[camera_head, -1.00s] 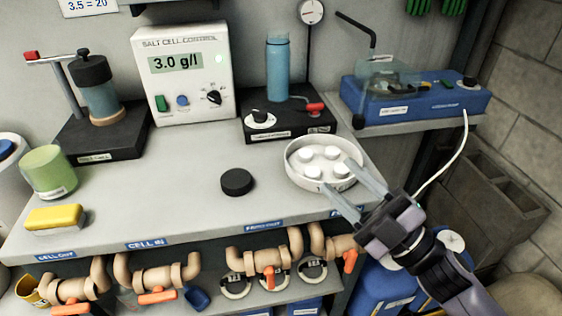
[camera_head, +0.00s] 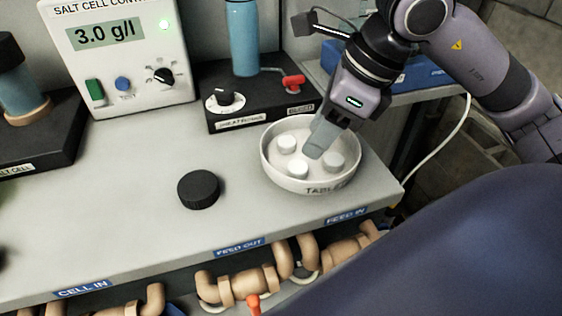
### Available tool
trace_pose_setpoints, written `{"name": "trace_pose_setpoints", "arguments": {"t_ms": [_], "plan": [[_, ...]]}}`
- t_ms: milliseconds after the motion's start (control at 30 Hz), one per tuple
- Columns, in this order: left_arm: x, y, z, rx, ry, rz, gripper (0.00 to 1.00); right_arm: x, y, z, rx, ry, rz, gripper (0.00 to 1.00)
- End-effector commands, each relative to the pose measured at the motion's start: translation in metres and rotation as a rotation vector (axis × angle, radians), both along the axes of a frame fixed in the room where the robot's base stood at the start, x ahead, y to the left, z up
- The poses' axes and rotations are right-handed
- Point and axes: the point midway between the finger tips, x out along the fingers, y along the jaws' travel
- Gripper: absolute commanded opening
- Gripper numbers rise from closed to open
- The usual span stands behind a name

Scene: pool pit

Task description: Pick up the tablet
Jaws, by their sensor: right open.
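A white round bowl (camera_head: 312,184) with lettering on its front stands at the right end of the grey shelf. White round tablets lie in it: one at the back left (camera_head: 287,144), one in front (camera_head: 297,169), one at the right (camera_head: 334,162). My right gripper (camera_head: 318,142) comes down into the bowl from the upper right. Its translucent fingers point down among the tablets, and it is open. The fingers overlap in this view, and they hide part of the bowl's inside. I cannot tell whether they touch a tablet. My left gripper is not in view.
A black round cap (camera_head: 198,189) lies left of the bowl. Behind stand a black block with a blue cylinder (camera_head: 242,38) and the salt cell control box (camera_head: 120,52). Tan pipes (camera_head: 240,285) run below the shelf's front edge. The shelf front is clear.

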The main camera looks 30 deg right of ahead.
Motion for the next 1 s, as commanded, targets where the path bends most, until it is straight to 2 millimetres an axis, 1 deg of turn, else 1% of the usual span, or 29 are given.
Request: {"name": "trace_pose_setpoints", "arguments": {"t_ms": [267, 433, 500, 633, 833, 867, 900, 967, 1000], "plan": [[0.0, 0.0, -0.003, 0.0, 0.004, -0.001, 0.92, 0.005, 0.003, -0.027, -0.008, 0.002, -0.002, 0.44], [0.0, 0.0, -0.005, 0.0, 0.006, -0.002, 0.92, 0.008, 0.005, -0.051, -0.007, 0.005, -0.001, 0.44], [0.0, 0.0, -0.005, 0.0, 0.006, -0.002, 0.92, 0.012, 0.009, -0.06, -0.004, 0.003, 0.001, 0.44], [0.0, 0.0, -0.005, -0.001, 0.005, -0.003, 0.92, 0.015, 0.011, -0.067, -0.004, 0.0, 0.0, 0.44], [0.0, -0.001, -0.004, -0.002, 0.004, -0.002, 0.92, 0.015, 0.011, -0.068, -0.005, -0.001, -0.001, 0.44], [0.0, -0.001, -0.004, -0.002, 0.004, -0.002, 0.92, 0.015, 0.011, -0.068, -0.005, -0.001, -0.001, 0.41], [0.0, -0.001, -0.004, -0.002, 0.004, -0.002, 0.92, 0.015, 0.011, -0.068, -0.005, -0.001, -0.001, 0.28], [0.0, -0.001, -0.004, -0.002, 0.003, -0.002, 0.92, 0.015, 0.011, -0.067, -0.005, -0.001, -0.001, 0.08], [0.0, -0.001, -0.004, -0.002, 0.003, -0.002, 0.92, 0.015, 0.011, -0.067, -0.005, -0.001, -0.001, 0.08]]}}
